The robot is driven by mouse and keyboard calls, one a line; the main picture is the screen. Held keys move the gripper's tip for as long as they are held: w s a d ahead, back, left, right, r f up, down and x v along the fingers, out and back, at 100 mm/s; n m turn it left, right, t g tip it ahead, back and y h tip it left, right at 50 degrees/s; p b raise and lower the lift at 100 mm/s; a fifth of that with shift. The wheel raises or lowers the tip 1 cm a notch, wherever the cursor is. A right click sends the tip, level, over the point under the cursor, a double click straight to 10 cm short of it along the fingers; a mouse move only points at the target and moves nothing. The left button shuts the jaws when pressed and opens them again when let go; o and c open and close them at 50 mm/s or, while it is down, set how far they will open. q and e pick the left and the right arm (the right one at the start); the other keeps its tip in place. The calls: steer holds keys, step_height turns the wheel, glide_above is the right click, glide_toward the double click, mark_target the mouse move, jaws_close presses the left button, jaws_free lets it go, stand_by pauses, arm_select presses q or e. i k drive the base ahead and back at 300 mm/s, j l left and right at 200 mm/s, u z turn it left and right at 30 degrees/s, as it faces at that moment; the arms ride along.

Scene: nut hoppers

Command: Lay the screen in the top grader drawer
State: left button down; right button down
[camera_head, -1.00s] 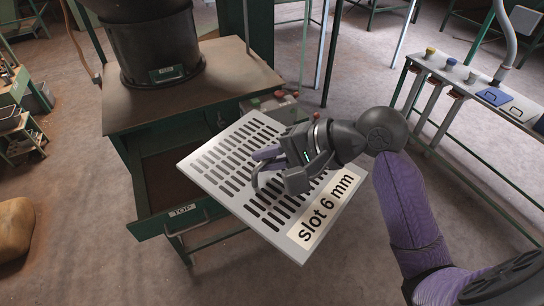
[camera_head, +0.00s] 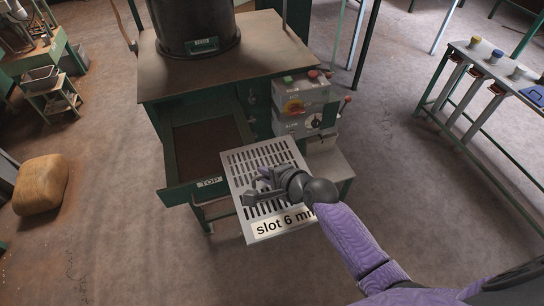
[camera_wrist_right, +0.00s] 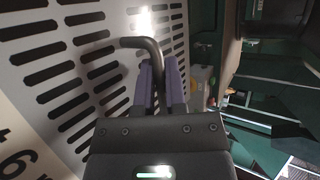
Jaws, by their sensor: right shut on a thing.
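The screen (camera_head: 238,172) is a light grey slotted plate labelled "slot 6 mm". My right gripper (camera_head: 262,180) is shut on its dark handle and holds it in the air, to the right of and in front of the top drawer. In the right wrist view the purple fingers (camera_wrist_right: 160,88) close on the bent handle (camera_wrist_right: 135,43), with the screen (camera_wrist_right: 25,24) to the left. The top grader drawer (camera_head: 209,184), green with a "TOP" label, is pulled out; its inside looks brown and holds no screen. My left gripper is not in view.
The grader's brown top (camera_head: 262,50) carries a black hopper (camera_head: 195,25) behind the drawer. A control box (camera_head: 303,104) with buttons and levers stands right of the drawer. A bench (camera_head: 490,62) is at the right, a tan sack (camera_head: 41,184) at the left.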

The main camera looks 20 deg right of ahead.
mark_target(196, 128)
steer(key=i+j, duration=0.65)
steer(key=i, duration=0.2)
